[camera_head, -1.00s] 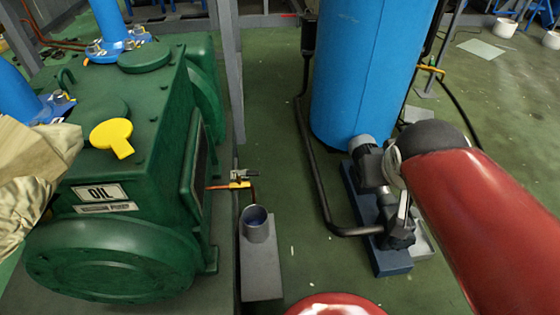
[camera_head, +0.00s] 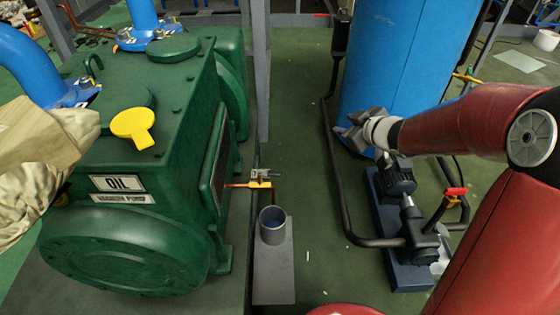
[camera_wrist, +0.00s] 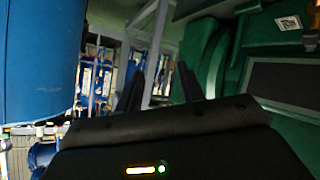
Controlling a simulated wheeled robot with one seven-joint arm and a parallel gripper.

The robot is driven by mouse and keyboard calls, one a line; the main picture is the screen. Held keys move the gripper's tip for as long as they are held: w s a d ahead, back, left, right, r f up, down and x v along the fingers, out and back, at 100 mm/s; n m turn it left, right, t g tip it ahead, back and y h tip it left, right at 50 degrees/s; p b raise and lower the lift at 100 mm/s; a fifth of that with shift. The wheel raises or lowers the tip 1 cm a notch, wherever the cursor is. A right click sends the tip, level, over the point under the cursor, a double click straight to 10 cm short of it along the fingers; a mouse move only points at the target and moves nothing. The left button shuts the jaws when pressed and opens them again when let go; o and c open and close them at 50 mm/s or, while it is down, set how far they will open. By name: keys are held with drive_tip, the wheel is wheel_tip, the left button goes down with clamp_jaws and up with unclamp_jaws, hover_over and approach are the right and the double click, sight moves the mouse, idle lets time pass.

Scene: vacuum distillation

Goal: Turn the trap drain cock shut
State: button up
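A small cock with a yellow body (camera_head: 262,184) sits on a thin copper pipe from the green oil pump (camera_head: 150,190), above a grey cup (camera_head: 272,226). A second valve with a red handle (camera_head: 455,191) stands at the right, by the small pump. I cannot tell from the pictures which of these is the trap drain cock. My gripper (camera_head: 352,131) is in front of the blue tank (camera_head: 385,70), well apart from both valves. In the wrist view, my gripper (camera_wrist: 158,88) has its two dark fingers apart with nothing between them.
A blue-based motor pump (camera_head: 395,210) and a bent black pipe (camera_head: 345,220) stand below my arm. A grey post (camera_head: 262,70) rises behind the yellow cock. A yellow tag (camera_head: 133,125) lies on the oil pump. Green floor between pump and tank is mostly clear.

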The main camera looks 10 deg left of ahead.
drive_tip(key=s+a+f+n+g+y, duration=0.2)
drive_tip(key=a+f+n+g+y, duration=0.15)
drive_tip(key=a+f+y, duration=0.2)
drive_tip(key=n+g+y+b, duration=0.1)
drive_tip(key=n+g+y, duration=0.35)
drive_tip(key=g, duration=0.45)
approach(275, 172)
drive_tip(key=a, duration=0.3)
drive_tip(key=shift+m+y, duration=0.3)
drive_tip(key=a, duration=0.2)
drive_tip(key=s+a, duration=0.1)
drive_tip(key=a, duration=0.3)
drive_tip(key=shift+s+a+f, duration=0.25)
drive_tip(key=shift+s+a, duration=0.15)
clamp_jaws()
